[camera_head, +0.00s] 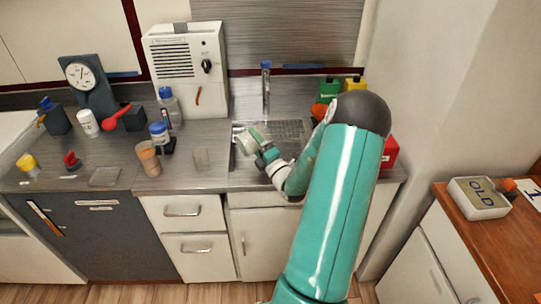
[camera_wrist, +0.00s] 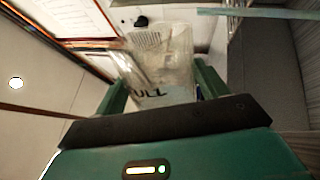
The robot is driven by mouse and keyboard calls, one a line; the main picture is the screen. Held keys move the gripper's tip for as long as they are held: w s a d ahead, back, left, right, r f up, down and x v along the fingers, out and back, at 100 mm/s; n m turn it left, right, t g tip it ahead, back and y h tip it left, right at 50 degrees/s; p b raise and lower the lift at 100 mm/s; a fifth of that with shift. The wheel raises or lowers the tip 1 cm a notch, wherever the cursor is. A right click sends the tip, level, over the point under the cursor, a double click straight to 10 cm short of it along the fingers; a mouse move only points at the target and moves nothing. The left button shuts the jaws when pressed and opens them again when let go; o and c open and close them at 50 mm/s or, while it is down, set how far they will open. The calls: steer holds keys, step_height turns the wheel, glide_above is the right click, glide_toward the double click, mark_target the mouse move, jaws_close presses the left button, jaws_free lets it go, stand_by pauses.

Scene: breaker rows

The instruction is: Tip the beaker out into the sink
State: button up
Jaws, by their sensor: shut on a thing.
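A clear beaker (camera_wrist: 165,55) with dark letters, of which "ULL" can be read, stands between my gripper's green fingers (camera_wrist: 160,88) in the wrist view. In the head view my gripper (camera_head: 250,138) is shut on the beaker (camera_head: 238,128), over the left part of the metal sink (camera_head: 287,130). The beaker looks small and pale there, partly hidden by the fingers. I cannot tell how far it is tilted or whether liquid is in it. My arm hides the right part of the sink.
The faucet (camera_head: 266,85) rises behind the sink. Green (camera_head: 328,90) and yellow (camera_head: 355,85) containers stand behind my arm; a red box (camera_head: 390,152) is at its right. A brown cup (camera_head: 148,158) and blue-lidded jar (camera_head: 159,133) stand left on the counter. A white dispenser (camera_head: 188,70) is behind.

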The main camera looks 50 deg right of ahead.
steer(key=shift+s+d+r+m+h, duration=0.15)
steer(key=shift+d+r+m+h, duration=0.15)
steer(key=shift+m, duration=0.7)
stand_by(0.3)
steer(key=shift+m, duration=0.4)
